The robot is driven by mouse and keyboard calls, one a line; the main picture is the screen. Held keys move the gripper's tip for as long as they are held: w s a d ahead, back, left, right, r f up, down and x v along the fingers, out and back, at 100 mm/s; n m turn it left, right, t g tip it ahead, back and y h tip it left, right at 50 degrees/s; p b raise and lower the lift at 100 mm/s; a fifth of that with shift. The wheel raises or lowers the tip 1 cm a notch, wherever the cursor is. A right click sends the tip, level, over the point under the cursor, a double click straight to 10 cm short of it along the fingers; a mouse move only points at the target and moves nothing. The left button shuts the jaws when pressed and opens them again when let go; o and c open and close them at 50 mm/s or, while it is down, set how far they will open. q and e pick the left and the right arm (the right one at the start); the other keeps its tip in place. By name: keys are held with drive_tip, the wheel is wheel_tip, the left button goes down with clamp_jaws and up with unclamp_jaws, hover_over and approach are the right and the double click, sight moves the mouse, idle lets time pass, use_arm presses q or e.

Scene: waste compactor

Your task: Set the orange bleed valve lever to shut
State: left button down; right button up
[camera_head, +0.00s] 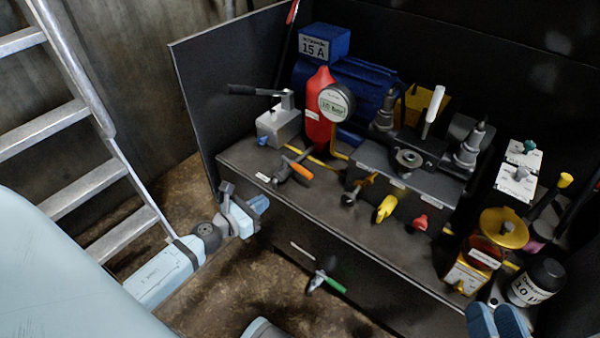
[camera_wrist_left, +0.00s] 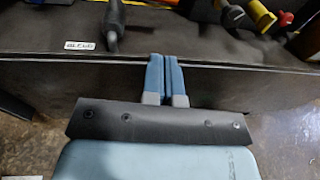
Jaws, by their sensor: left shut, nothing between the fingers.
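The bleed valve lever (camera_head: 299,170) has an orange grip and sits on a dark valve body near the front left edge of the bench. Its grip points to the lower right in the head view. A small white label (camera_head: 262,177) lies left of it; in the left wrist view this label reads BLEED (camera_wrist_left: 79,45). A dark part of the valve (camera_wrist_left: 112,28) shows beside it there; the orange grip is not clear. My left gripper (camera_head: 260,204) is shut and empty, in front of the bench face and below the lever, apart from it. My right gripper (camera_head: 497,320) shows only its blue fingers at the lower right.
A green-handled lever (camera_head: 333,285) is on the front face below. A yellow handle (camera_head: 386,208) and red knob (camera_head: 421,222) stand right of the orange lever. A gauge (camera_head: 337,103), red cylinder (camera_head: 318,110) and black-handled grey block (camera_head: 279,125) stand behind. A ladder (camera_head: 75,120) is left.

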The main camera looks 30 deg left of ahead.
use_arm(q)
approach(303, 173)
drive_tip(key=w+f, duration=0.2)
drive_tip(key=w, duration=0.1)
drive_tip(key=x, duration=0.1)
drive_tip(key=p+x, duration=0.1)
drive_tip(key=shift+w+d+r, duration=0.1)
drive_tip(key=shift+w+r, duration=0.15)
drive_tip(key=shift+w, duration=0.05)
drive_tip(key=shift+w+d, duration=0.2)
drive_tip(key=shift+w, duration=0.5)
use_arm(e)
wheel_tip(303, 173, up, 2)
drive_tip(key=shift+s+r+t, duration=0.15)
drive_tip(key=shift+r+t, duration=0.1)
drive_tip(key=shift+t, duration=0.25)
use_arm(q)
drive_tip(key=shift+w, duration=0.1)
drive_tip(key=shift+w+d+r+p, duration=0.2)
drive_tip(key=shift+w+p, duration=0.2)
drive_tip(key=shift+w, duration=0.3)
use_arm(e)
drive_tip(key=shift+s, duration=0.25)
use_arm(q)
drive_tip(key=shift+w+d+r, duration=0.1)
drive_tip(key=shift+r, duration=0.05)
